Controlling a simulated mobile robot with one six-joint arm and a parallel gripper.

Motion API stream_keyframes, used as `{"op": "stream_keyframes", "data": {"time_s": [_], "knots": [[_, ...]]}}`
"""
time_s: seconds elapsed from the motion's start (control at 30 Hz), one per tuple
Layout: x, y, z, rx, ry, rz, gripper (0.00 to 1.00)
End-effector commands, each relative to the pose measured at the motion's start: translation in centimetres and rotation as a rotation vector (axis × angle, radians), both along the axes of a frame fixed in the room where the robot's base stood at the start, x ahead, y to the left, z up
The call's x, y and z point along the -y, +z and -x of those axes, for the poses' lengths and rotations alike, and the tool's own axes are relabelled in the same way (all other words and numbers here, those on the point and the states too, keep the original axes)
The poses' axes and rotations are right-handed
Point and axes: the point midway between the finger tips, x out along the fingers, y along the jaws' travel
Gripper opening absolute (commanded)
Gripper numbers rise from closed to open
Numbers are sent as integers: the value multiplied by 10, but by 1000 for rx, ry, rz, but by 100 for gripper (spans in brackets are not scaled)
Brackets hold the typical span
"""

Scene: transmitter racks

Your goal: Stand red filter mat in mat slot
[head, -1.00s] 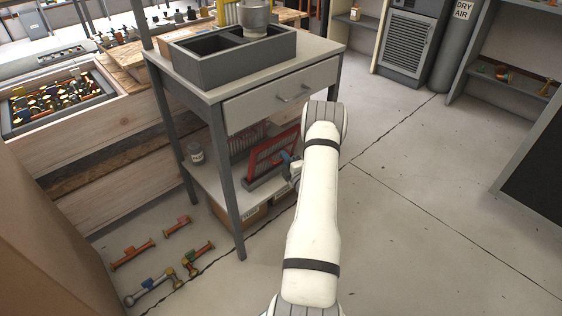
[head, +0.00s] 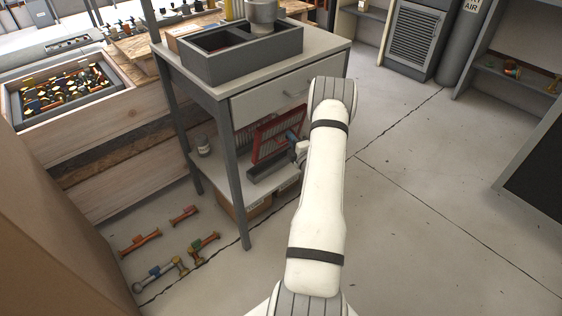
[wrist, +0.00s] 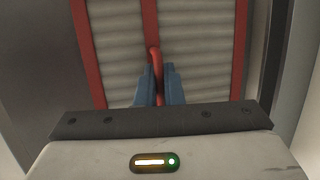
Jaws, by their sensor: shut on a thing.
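The red filter mat (head: 262,143) has a red frame with pale grey pleated panels. In the head view it stands tilted on the lower shelf level of the bench, over a dark grey trough (head: 262,186) that looks like the mat slot. I cannot tell whether its lower edge is inside the trough. My gripper (head: 295,143) is at the mat's right side, partly hidden by my arm. In the wrist view my blue fingers (wrist: 160,88) are shut on the red handle (wrist: 154,56) on the mat's middle bar. The mat's lower edge is hidden there.
The bench (head: 222,92) has a leg (head: 232,175) left of the mat and a drawer (head: 285,98) above it. Several coloured fittings (head: 160,272) lie on the floor at left. The floor at right is clear.

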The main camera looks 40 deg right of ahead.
Motion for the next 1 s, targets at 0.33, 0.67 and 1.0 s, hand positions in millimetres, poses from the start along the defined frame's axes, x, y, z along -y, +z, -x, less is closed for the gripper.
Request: {"op": "stream_keyframes", "data": {"time_s": [0.33, 0.67, 1.0], "knots": [[0, -50, 0, 1, -1, -1, 0], [1, -80, 0, 2, -1, 1, 0], [0, -81, 0, 0, -1, 0, 27]]}}
